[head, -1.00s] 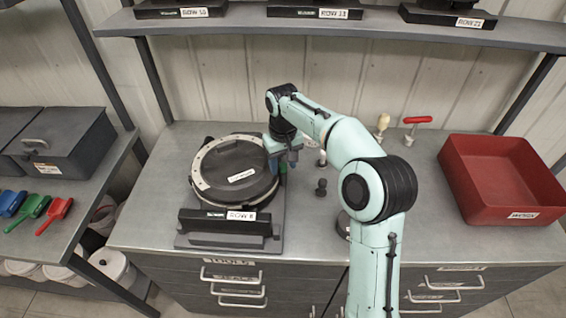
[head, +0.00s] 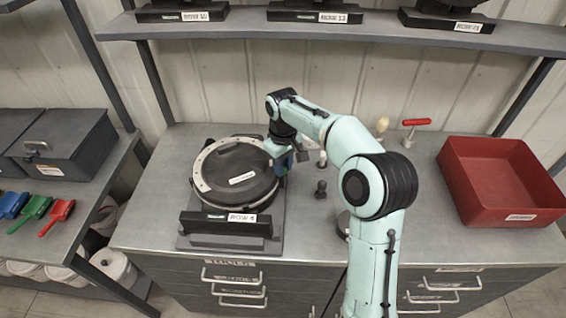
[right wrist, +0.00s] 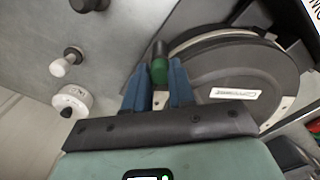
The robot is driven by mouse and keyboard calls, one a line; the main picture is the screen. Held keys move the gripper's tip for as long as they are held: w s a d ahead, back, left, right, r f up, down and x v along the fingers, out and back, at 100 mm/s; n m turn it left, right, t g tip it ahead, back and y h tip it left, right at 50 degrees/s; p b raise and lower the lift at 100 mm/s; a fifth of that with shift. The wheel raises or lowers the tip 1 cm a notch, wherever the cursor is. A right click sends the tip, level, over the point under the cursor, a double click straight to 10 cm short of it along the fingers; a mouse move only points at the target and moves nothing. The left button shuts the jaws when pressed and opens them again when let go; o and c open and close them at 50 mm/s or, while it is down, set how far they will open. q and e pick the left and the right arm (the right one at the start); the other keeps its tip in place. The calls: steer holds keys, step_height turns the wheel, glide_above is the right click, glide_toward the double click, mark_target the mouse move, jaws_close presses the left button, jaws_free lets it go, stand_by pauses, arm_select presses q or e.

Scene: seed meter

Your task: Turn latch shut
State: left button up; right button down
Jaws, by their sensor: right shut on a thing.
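The seed meter (head: 235,172) is a round black disc housing with a pale rim, lying on a dark stand marked ROW 4 on the bench. It also shows in the right wrist view (right wrist: 235,75). The latch (right wrist: 159,70), with a green tip and dark shaft, stands at the meter's edge. My right gripper (head: 284,163) is at the meter's right edge. In the right wrist view its two blue fingers (right wrist: 158,88) are shut on the latch, one on each side. The latch is hidden by my gripper in the head view. My left gripper is not in view.
A red tray (head: 500,185) stands at the bench's right. A red-handled tool (head: 414,126) and small knobs (head: 321,189) stand behind and right of the meter. Colored scoops (head: 36,207) and a grey box (head: 70,150) are on the left bench. A shelf spans the back.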

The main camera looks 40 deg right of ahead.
steer(key=n, duration=0.2)
steer(key=shift+r+n+p, duration=0.1)
steer(key=shift+n+p, duration=0.25)
steer(key=shift+n, duration=0.05)
steer(key=n, duration=0.2)
steer(key=shift+n, duration=0.4)
steer(key=n, duration=0.4)
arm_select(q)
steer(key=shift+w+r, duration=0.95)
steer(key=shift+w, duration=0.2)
arm_select(e)
steer(key=n, duration=0.4)
steer(key=shift+n, duration=0.3)
steer(key=c, duration=0.9)
jaws_free()
steer(key=shift+c, duration=0.2)
step_height(320, 180, up, 13)
steer(key=shift+r, duration=0.15)
